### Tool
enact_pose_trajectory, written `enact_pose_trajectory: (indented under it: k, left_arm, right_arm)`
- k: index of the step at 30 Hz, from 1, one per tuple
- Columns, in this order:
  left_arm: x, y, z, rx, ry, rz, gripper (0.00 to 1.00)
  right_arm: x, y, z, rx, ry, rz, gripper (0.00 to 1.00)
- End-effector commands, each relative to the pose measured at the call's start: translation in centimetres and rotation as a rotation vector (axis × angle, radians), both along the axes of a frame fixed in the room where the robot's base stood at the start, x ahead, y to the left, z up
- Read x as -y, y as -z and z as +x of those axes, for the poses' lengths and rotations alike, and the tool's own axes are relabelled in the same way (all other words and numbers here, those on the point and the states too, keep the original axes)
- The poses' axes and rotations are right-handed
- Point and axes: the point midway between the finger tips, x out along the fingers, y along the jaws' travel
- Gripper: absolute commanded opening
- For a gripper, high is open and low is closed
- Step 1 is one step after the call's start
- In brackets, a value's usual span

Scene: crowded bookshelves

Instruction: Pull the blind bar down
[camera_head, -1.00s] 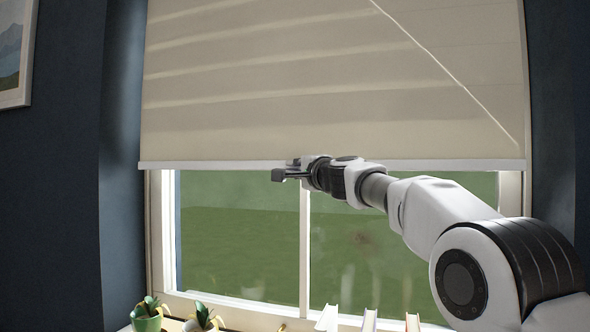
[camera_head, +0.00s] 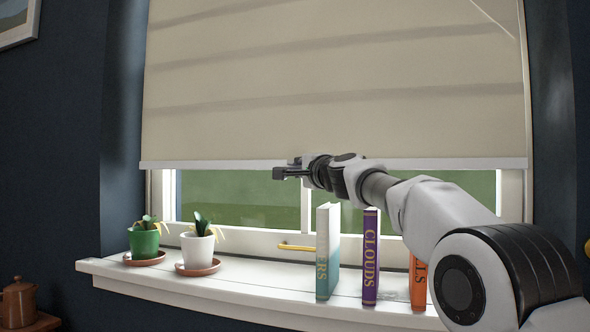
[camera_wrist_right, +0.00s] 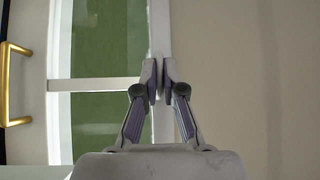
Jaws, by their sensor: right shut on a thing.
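A beige fabric blind (camera_head: 330,90) covers the upper part of the window, with a pale blind bar (camera_head: 215,164) along its lower edge. My right gripper (camera_head: 283,173) is shut on the bar near its middle. In the right wrist view the two fingers (camera_wrist_right: 161,82) pinch the bar (camera_wrist_right: 160,30), which runs up and down the picture there, with the blind (camera_wrist_right: 240,80) to its right. A strip of window shows below the bar. My left gripper is in neither view.
A white sill (camera_head: 230,290) lies below the window. It holds a green potted plant (camera_head: 144,243), a white potted plant (camera_head: 198,249) and several upright books, including a purple one (camera_head: 371,258). A brass window handle (camera_head: 296,247) sits on the lower frame.

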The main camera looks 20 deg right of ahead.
Motion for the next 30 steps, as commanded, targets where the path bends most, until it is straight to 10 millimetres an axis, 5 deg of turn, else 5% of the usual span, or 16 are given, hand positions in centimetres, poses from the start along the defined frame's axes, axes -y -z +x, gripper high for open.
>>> enact_pose_trajectory:
  k: [9, 12, 30]
  left_arm:
    - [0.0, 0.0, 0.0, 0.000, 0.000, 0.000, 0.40]
    - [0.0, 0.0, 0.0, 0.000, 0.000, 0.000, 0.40]
    - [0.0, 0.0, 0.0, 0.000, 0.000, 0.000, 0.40]
  right_arm:
    - [0.3, -0.1, 0.0, 0.002, 0.005, 0.003, 0.00]
    - [0.3, -0.1, 0.0, 0.002, 0.005, 0.003, 0.33]
    - [0.5, 0.0, -1.9, 0.000, 0.000, 0.004, 0.33]
